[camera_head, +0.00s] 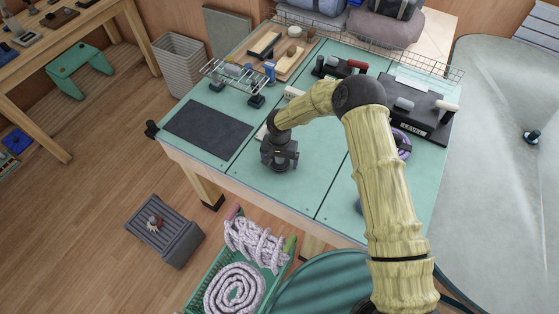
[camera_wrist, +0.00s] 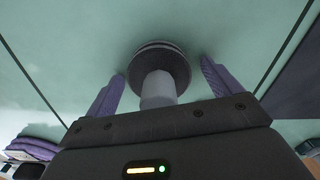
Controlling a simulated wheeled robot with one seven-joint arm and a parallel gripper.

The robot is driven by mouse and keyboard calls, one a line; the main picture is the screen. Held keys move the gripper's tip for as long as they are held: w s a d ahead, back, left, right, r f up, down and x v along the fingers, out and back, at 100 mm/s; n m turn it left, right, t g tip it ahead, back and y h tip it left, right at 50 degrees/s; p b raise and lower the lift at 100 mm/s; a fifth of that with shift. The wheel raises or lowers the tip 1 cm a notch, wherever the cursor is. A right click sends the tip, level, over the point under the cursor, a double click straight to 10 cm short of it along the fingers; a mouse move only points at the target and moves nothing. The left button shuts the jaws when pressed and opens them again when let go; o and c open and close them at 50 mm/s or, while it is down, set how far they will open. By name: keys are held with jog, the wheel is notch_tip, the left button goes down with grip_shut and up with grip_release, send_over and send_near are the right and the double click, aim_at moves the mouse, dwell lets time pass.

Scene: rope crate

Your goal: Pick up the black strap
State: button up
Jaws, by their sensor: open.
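My gripper (camera_head: 280,157) is over the green-topped workbench (camera_head: 318,172), in its middle left part, pointing down. In the wrist view its two purple fingers (camera_wrist: 160,78) are apart, on either side of a dark round ridged thing (camera_wrist: 160,55) with a grey cylinder (camera_wrist: 158,90) in front of it. I see no grasp on it. I cannot tell whether this dark thing is the black strap; no black strap shows clearly in either view. In the head view my gripper hides what lies under it.
A dark mat (camera_head: 208,129) lies left of my gripper. A wire rack (camera_head: 235,78) and wooden tray (camera_head: 290,58) stand behind. A black case (camera_head: 420,112) and purple coil (camera_head: 403,145) lie right. A green crate (camera_head: 200,290) with pale ropes is on the floor.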

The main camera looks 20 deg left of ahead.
jog(key=shift+c, duration=0.2)
jog(key=c, duration=1.2)
jog(key=shift+r, duration=0.15)
notch_tip(320, 180, up, 10)
jog(key=b, duration=0.2)
jog(key=shift+b, duration=0.4)
